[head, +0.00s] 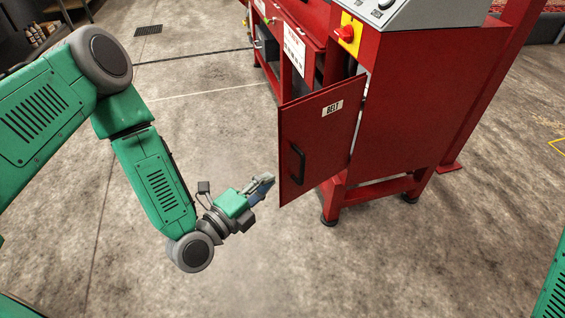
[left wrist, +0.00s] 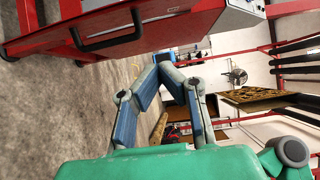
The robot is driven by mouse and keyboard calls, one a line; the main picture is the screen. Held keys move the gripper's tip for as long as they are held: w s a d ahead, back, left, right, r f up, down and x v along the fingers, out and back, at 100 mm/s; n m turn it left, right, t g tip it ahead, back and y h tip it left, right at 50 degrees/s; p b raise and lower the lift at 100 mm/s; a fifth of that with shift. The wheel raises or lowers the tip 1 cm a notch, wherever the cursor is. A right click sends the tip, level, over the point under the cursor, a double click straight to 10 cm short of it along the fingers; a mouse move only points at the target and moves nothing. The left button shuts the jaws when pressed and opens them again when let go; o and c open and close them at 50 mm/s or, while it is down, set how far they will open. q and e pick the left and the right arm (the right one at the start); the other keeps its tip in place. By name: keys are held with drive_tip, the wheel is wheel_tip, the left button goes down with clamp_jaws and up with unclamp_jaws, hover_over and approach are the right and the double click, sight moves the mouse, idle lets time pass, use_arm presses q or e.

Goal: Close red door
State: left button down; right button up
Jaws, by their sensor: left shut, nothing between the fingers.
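The red door (head: 320,137) carries a "BELT" label and a black handle (head: 297,163). It stands swung open from the red machine (head: 420,110), with a gap along its right side. My left gripper (head: 268,180) is shut and empty, just left of the door's lower free edge. In the head view its tip looks very close to that edge; I cannot tell whether it touches. The left wrist view shows the gripper fingers (left wrist: 165,70) together and the door (left wrist: 160,22) with its handle (left wrist: 107,36) at the upper left. My right gripper is out of view.
The machine has a grey control panel (head: 400,12) and a red knob on a yellow plate (head: 348,33). Its black feet (head: 329,221) stand on the floor. The concrete floor (head: 400,270) in front is clear. A drain grate (head: 148,30) lies at the back left.

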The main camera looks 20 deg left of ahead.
sight(283, 147)
use_arm(q)
drive_tip(key=w+b, duration=0.1)
drive_tip(key=w, duration=0.2)
drive_tip(key=w+d+b, duration=0.1)
drive_tip(key=w, duration=0.3)
drive_tip(key=w+b, duration=0.1)
drive_tip(key=w, duration=0.2)
drive_tip(key=shift+w+d+f, duration=0.15)
drive_tip(key=shift+w+d, duration=0.05)
drive_tip(key=shift+w, duration=0.15)
drive_tip(key=shift+w+a, duration=0.3)
drive_tip(key=shift+a, duration=0.1)
drive_tip(key=shift+w+a, duration=0.1)
drive_tip(key=shift+a, duration=0.05)
drive_tip(key=shift+a, duration=0.15)
